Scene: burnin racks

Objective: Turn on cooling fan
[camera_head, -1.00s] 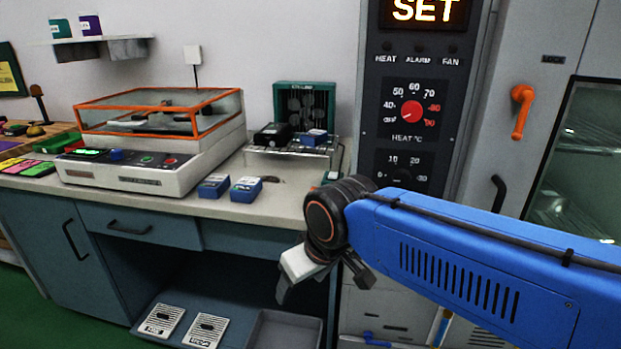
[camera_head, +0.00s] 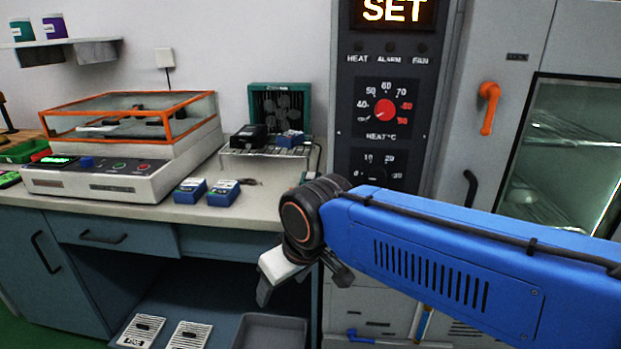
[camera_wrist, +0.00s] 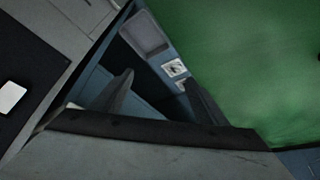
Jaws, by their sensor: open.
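The cooling fan (camera_head: 279,106) is a green box with a round dark fan grille, standing at the back of the bench against the wall in the head view. A wire rack in front of it partly hides its lower part. I cannot see its switch or tell whether it is running. My gripper (camera_head: 305,287) hangs below and in front of the bench's right end, well apart from the fan, open and empty. In the wrist view my gripper's fingers (camera_wrist: 160,95) are spread over the lower shelf and green floor.
The wire rack (camera_head: 262,152) holds a black box (camera_head: 248,138) and a blue box (camera_head: 290,139). Two blue boxes lie on the bench (camera_head: 150,212) beside the orange-framed machine (camera_head: 132,117). A tall control panel (camera_head: 384,85) and a glass-doored cabinet (camera_head: 565,150) stand right.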

